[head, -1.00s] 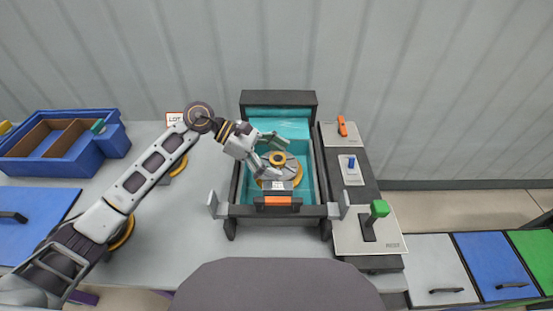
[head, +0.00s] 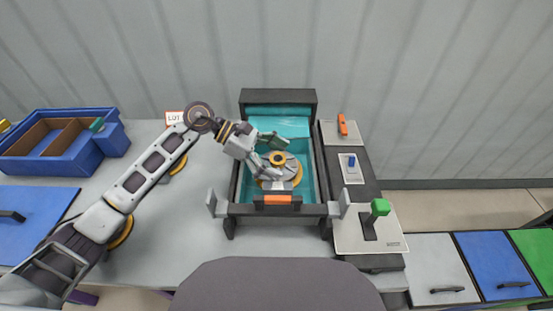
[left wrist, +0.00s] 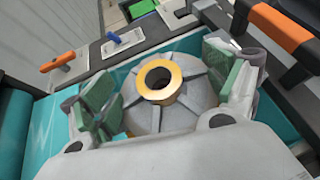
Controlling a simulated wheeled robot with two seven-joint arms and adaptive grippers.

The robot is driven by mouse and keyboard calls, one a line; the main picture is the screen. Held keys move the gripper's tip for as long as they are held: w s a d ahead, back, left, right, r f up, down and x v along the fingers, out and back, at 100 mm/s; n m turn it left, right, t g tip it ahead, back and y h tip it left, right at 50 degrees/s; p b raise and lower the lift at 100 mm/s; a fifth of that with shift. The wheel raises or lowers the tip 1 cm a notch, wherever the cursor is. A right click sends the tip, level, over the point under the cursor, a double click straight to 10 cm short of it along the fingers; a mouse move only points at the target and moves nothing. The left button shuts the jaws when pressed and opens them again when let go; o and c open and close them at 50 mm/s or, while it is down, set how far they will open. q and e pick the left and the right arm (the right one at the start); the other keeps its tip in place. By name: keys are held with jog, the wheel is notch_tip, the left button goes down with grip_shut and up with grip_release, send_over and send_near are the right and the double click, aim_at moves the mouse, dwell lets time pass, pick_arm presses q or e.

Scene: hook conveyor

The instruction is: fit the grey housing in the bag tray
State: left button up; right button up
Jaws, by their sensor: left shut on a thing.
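The grey housing (left wrist: 190,112) is a round ribbed body with a brass ring on top; it also shows in the head view (head: 291,170). It is within the teal-lined bag tray (head: 322,180), near the front; whether it is fully seated I cannot tell. My left gripper (head: 276,160) reaches in from the left and is shut on the housing. In the left wrist view its green-padded fingers (left wrist: 165,95) lie on opposite sides of the housing. The housing's underside is hidden. My right gripper is not in view.
An orange handle (head: 277,199) sits on the tray's front edge. A panel to the right carries a green-topped lever (head: 379,208), a blue switch (head: 351,161) and an orange switch (head: 342,125). A blue divided bin (head: 112,140) stands at the left.

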pick_arm(q)
jog(key=shift+f, duration=0.2)
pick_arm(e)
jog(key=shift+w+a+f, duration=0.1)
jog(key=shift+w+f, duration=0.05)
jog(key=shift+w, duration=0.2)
pick_arm(q)
jog(key=shift+f+b, duration=0.1)
jog(key=shift+b, duration=0.2)
jog(key=shift+f, duration=0.2)
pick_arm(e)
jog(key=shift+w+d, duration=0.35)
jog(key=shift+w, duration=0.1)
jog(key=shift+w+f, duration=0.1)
